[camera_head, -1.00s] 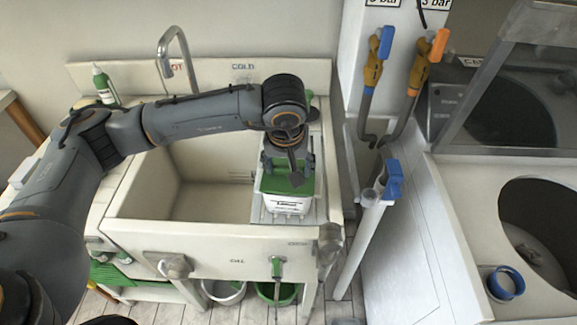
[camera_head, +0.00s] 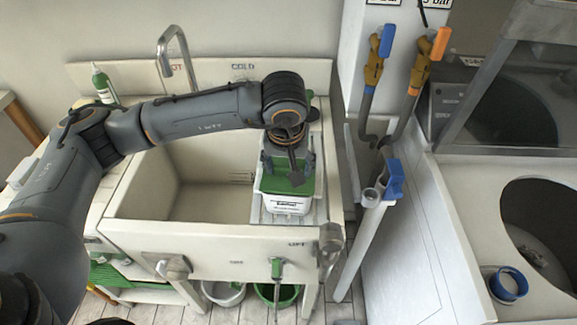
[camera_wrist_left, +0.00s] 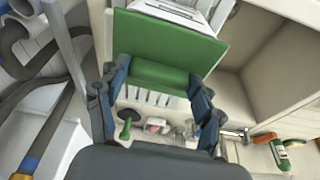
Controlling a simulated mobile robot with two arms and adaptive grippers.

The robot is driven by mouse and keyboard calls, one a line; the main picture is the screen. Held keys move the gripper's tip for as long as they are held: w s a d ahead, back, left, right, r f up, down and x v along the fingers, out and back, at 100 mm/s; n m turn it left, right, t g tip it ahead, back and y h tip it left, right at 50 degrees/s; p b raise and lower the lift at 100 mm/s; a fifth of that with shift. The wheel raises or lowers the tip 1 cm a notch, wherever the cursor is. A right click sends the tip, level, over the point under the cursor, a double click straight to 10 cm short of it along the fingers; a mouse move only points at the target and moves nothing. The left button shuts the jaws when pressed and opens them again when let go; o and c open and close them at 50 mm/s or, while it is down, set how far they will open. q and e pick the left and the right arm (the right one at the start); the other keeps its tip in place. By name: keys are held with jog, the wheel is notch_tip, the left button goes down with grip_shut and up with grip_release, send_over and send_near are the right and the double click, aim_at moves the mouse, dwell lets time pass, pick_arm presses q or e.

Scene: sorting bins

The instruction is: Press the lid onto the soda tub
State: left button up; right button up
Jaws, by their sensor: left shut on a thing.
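The white soda tub (camera_head: 287,205) stands on the ribbed drainboard at the right side of the sink, its labelled front facing me. The green lid (camera_head: 290,184) lies over its top; I cannot tell whether it is fully seated. My left gripper (camera_head: 288,168) reaches over the tub from behind, pointing down, with its fingers on either side of the lid's rear part. In the left wrist view, the fingers (camera_wrist_left: 158,88) close on the green lid (camera_wrist_left: 165,42), and part of the white tub (camera_wrist_left: 185,10) shows beyond it. My right gripper is not in view.
The empty sink basin (camera_head: 205,190) opens left of the tub. A tap (camera_head: 177,60) and a green bottle (camera_head: 103,85) stand behind. A blue-topped post (camera_head: 393,180) and hanging hoses (camera_head: 375,75) are to the right. Free floor lies between sink and right counter.

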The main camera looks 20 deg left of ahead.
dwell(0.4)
pick_arm(q)
jog(key=o, duration=1.1)
jog(key=shift+o, duration=0.2)
jog(key=shift+o, duration=0.7)
jog(key=shift+r, duration=0.15)
jog(key=shift+r+p, duration=1.25)
jog(key=shift+r, duration=2.15)
